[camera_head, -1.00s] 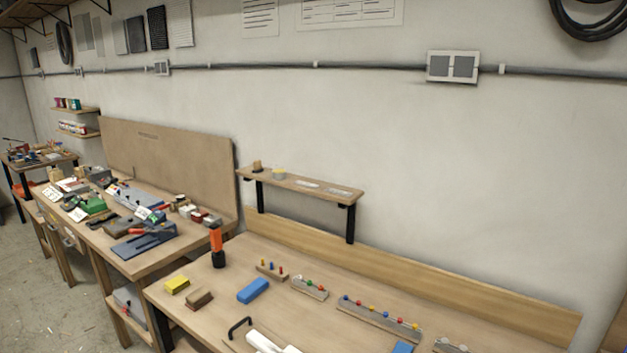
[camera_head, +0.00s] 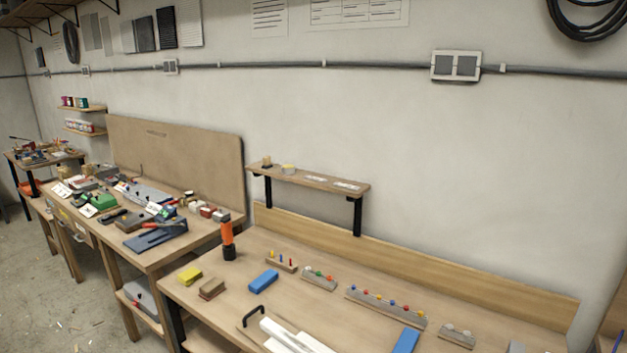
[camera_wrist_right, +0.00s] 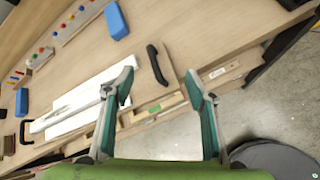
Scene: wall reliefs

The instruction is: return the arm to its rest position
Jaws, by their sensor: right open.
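My right gripper (camera_wrist_right: 160,85) is in the right wrist view, its two teal-lined fingers spread apart with nothing held between them. It hovers by the front edge of the wooden workbench (camera_head: 440,310); the bench also shows in the wrist view (camera_wrist_right: 205,25). A black curved handle (camera_wrist_right: 157,64) shows in the gap between the fingertips, and I cannot tell how far below them it lies. A long white object (camera_wrist_right: 75,105) lies on the bench, partly behind the left finger. No gripper shows in the head view, and my left gripper is in neither view.
On the bench are an orange-and-black flashlight (camera_head: 227,240), a yellow block (camera_head: 190,274), blue blocks (camera_head: 263,281) and peg strips (camera_head: 385,306). A small raised shelf (camera_head: 310,180) stands at the back. A cluttered second bench (camera_head: 150,262) is at left. Bare floor (camera_wrist_right: 285,95) lies beyond the bench edge.

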